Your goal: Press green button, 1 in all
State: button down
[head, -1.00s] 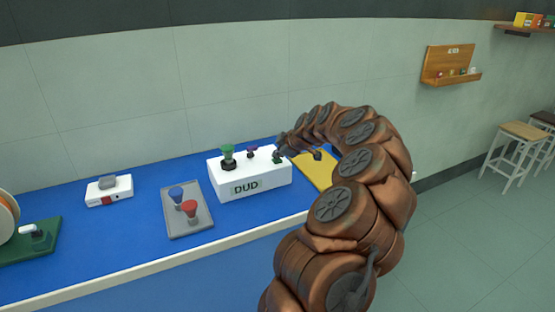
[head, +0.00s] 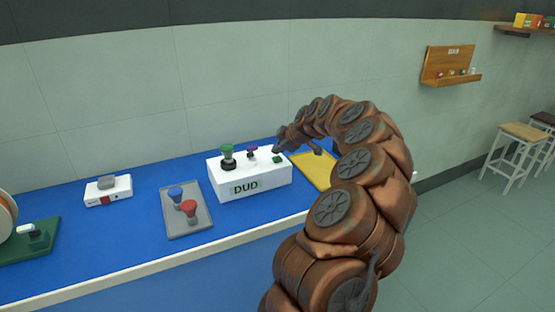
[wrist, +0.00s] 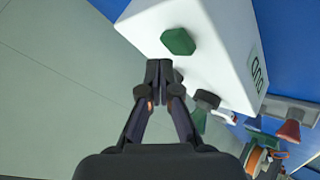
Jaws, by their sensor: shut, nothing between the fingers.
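The green button (head: 278,159) is on the top right of the white box (head: 250,184) labelled DUD, on the blue bench. It also shows in the wrist view (wrist: 178,41) as a green block on the white face. My gripper (head: 279,147) is shut and empty, just above and behind the button in the head view. In the wrist view my gripper's fingertips (wrist: 158,68) are together, beside the button with a small gap in the picture. The exact height over the box is hard to tell.
A grey tray (head: 183,229) holds blue and red bulb-like pieces to the left. A yellow mat (head: 316,172) lies to the right, a white device (head: 108,191) further left.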

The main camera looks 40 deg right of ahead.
aim_at(278, 159)
jog(key=shift+r, duration=0.1)
jog(key=shift+r, duration=2.4)
